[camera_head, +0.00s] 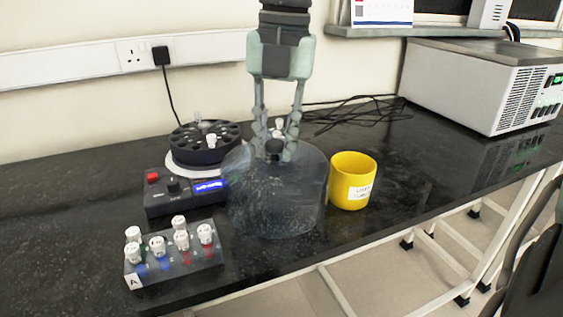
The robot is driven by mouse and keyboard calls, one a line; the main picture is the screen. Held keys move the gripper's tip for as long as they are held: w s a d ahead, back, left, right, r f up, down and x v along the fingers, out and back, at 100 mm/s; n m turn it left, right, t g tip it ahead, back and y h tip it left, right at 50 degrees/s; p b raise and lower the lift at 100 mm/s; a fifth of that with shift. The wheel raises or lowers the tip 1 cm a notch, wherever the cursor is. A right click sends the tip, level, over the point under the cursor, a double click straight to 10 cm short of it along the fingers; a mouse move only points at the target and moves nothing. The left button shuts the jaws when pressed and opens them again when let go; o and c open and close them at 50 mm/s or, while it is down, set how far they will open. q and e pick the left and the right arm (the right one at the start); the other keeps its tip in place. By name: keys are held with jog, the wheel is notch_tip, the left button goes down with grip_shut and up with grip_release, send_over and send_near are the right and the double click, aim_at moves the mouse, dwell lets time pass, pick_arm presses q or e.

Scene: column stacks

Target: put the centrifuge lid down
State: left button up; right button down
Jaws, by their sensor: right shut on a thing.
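The centrifuge lid (275,205) is a clear, smoky dome with a dark knob on top. My right gripper (274,150) comes down from above and is shut on the knob. The lid is upright, right of the centrifuge and left of the yellow cup. I cannot tell whether its rim touches the bench. The centrifuge (180,200) is uncovered, with a dark round rotor (205,155) holding a few tubes, a red button and a lit blue display. The lid hides part of its right side in the picture. My left gripper is not in view.
A tube rack (175,268) with several white-capped tubes stands at the front left. A yellow cup (352,182) stands close to the lid's right. Black cables (362,113) lie behind. A large grey device (480,85) stands at the back right. The black bench (415,160) is clear right of the cup.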

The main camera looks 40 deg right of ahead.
aim_at(281, 165)
jog(key=shift+s+d+f, duration=0.2)
jog(key=shift+d+f, duration=0.25)
jog(key=shift+f, duration=0.05)
notch_tip(281, 165, down, 3)
jog(key=shift+f, duration=0.4)
jog(key=c, duration=1.4)
grip_release()
jog(key=shift+o, duration=0.6)
jog(key=shift+r, duration=0.45)
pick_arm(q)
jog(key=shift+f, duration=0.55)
pick_arm(e)
notch_tip(281, 165, up, 11)
jog(key=shift+s+d+r, duration=0.15)
jog(key=shift+s+d, duration=0.15)
